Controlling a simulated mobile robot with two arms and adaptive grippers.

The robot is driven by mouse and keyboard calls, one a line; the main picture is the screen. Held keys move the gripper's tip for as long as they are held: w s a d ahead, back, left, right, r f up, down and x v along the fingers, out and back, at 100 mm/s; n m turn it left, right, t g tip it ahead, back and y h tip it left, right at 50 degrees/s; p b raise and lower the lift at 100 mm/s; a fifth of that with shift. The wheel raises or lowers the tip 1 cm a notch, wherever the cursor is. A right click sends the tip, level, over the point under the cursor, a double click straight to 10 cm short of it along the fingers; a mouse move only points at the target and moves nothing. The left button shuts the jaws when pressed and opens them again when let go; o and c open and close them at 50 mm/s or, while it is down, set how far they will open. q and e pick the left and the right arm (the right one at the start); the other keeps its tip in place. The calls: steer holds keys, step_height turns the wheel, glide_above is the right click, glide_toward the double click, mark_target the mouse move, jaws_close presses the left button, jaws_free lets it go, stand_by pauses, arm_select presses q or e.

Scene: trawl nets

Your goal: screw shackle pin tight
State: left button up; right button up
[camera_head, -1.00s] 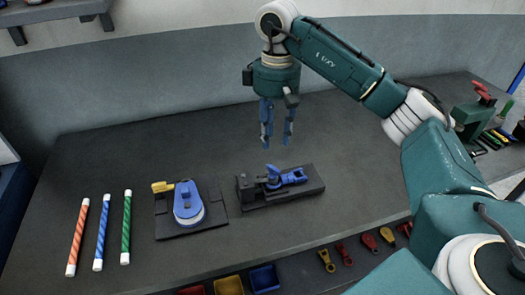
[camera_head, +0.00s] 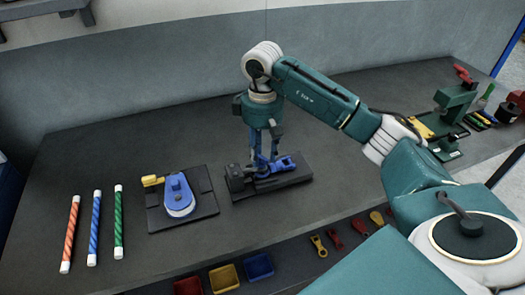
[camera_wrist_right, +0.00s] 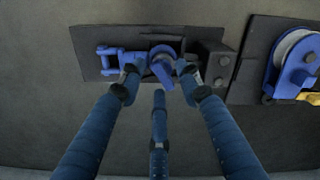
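A blue shackle (camera_head: 287,163) lies in a black fixture (camera_head: 296,179) on the bench; it also shows in the wrist view (camera_wrist_right: 112,60). Its blue pin (camera_wrist_right: 160,68), with a wing-like head, sits near the middle of the fixture. My right gripper (camera_head: 265,158) points straight down over the pin. In the wrist view its blue fingers (camera_wrist_right: 157,82) stand apart, one on each side of the pin head, with the third finger below it. I see no clear grip, and contact is hard to tell. My left gripper is not in view.
A blue pulley block (camera_head: 179,196) with a yellow end sits on a black plate to the left. Red, blue and green striped rods (camera_head: 94,228) lie farther left. Small bins (camera_head: 223,277) and coloured shackles (camera_head: 319,246) are at the front. A green vise-like tool (camera_head: 455,105) stands right.

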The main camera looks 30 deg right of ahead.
jaws_close()
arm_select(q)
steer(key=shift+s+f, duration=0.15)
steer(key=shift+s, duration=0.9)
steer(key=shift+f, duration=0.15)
arm_select(e)
steer(key=shift+m, duration=0.3)
